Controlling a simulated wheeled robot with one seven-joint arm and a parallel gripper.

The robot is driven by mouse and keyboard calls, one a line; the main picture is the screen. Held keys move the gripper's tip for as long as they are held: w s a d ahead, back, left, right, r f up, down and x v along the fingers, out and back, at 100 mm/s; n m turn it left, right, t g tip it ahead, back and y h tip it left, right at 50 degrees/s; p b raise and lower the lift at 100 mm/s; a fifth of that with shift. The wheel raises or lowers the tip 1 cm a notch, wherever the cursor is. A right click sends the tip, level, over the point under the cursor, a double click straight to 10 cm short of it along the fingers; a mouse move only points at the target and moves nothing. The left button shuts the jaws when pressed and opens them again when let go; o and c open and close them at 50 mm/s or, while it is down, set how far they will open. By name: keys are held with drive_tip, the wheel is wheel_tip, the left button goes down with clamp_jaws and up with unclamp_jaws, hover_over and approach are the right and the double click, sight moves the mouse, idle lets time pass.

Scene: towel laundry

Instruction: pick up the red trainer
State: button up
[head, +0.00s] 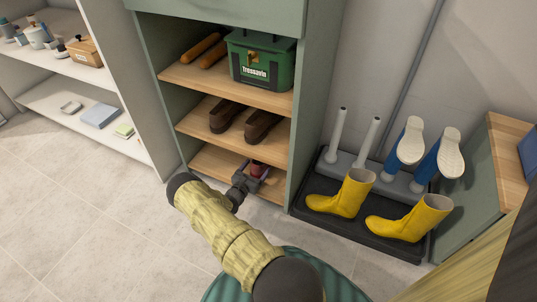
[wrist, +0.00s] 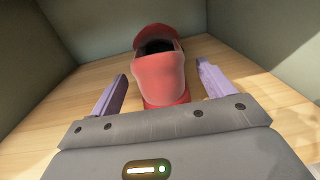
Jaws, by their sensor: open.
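The red trainer (wrist: 162,75) lies on the wooden bottom shelf in the wrist view, one end toward my gripper and its dark opening farther back. My gripper (wrist: 162,82) is open, with one purple finger on each side of the trainer's near end. Gaps show between the fingers and the shoe. Part of the near end is hidden behind the gripper body. In the head view, my gripper (head: 257,172) reaches into the bottom compartment of the green shelf unit, and only a small patch of the red trainer (head: 257,170) shows.
The middle shelf (head: 190,123) just above holds brown shoes (head: 243,122). A green toolbox (head: 262,62) stands on the top shelf. Green side walls enclose the compartment. Yellow boots (head: 345,195) stand on a black tray (head: 380,238) at right. The tiled floor at left is clear.

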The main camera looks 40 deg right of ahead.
drive_tip(key=c, duration=1.2)
drive_tip(key=shift+r, duration=0.1)
drive_tip(key=shift+r+p, duration=0.5)
drive_tip(key=shift+p, duration=0.1)
wheel_tip(320, 180, up, 3)
drive_tip(key=shift+f+p, duration=0.15)
drive_tip(key=shift+p, duration=1.05)
drive_tip(key=p+v, duration=0.6)
drive_tip(key=v, duration=1.2)
drive_tip(key=shift+f+p, duration=0.25)
drive_tip(key=shift+p, duration=0.1)
